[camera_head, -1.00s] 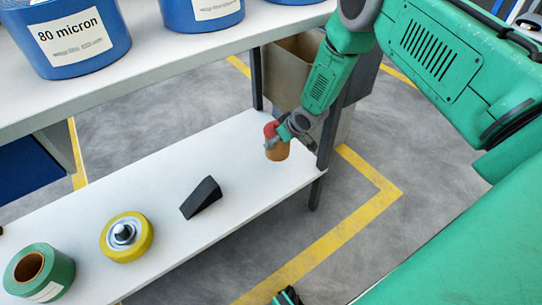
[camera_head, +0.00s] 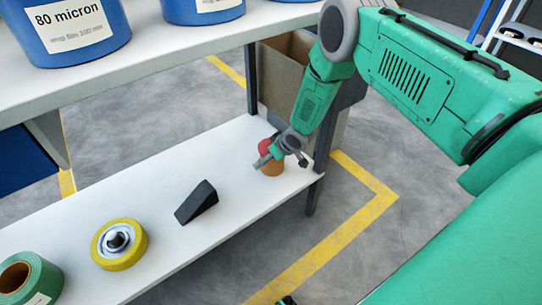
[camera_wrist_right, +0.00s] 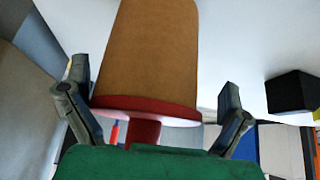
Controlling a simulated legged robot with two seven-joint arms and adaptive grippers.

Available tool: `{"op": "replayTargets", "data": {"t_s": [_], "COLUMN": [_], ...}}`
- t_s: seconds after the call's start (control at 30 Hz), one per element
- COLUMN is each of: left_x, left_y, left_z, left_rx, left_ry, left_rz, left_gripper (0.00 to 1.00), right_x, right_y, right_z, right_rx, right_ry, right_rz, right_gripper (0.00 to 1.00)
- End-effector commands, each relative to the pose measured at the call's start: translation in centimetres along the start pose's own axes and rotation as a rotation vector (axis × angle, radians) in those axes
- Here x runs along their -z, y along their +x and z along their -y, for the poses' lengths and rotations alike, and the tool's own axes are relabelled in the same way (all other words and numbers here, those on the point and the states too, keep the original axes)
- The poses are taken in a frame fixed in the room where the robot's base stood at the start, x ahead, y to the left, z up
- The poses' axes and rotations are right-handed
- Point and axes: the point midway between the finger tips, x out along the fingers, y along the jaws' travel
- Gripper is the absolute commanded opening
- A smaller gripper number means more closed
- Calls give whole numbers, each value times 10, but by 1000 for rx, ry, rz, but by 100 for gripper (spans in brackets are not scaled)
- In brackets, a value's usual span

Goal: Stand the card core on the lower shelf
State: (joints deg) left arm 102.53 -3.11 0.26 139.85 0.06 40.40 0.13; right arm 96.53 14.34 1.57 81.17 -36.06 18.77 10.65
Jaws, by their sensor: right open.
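The card core (camera_head: 272,169) is a brown cylinder with a red cap. It stands upright near the right end of the white lower shelf (camera_head: 150,178). My right gripper (camera_head: 281,161) is at the core's top, its fingers spread on either side of the red cap. In the right wrist view, the core (camera_wrist_right: 148,50) fills the middle with its red flange and stem toward the gripper. The open fingers (camera_wrist_right: 153,88) are on both sides, with a visible gap on the right one. My left gripper is not in view.
A black wedge (camera_head: 196,203), a yellow-rimmed roll (camera_head: 120,245) and a green tape roll (camera_head: 30,280) lie left of the core on the lower shelf. Blue buckets (camera_head: 70,35) stand on the upper shelf. A dark shelf post (camera_head: 319,180) stands close right of the core.

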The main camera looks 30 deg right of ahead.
Motion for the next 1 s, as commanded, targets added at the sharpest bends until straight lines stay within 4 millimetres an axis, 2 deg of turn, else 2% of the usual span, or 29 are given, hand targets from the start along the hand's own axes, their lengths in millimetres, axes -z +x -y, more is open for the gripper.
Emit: {"op": "replayTargets", "data": {"t_s": [0.17,0.4,0.6,0.73,0.9,1.0], "left_x": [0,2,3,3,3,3], "left_y": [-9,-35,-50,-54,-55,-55], "left_z": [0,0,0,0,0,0], "left_rx": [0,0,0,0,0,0], "left_ry": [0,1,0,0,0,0], "left_rz": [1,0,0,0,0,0], "left_gripper": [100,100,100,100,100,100], "right_x": [0,3,2,1,-1,-10], "right_y": [-15,-67,-103,-115,-120,-121], "right_z": [-1,-2,0,-1,-1,9], "right_rx": [3,1,0,1,2,10], "right_ry": [3,4,3,2,3,11], "right_rz": [0,-1,0,-1,-1,16], "right_gripper": [100,100,100,100,100,100]}}
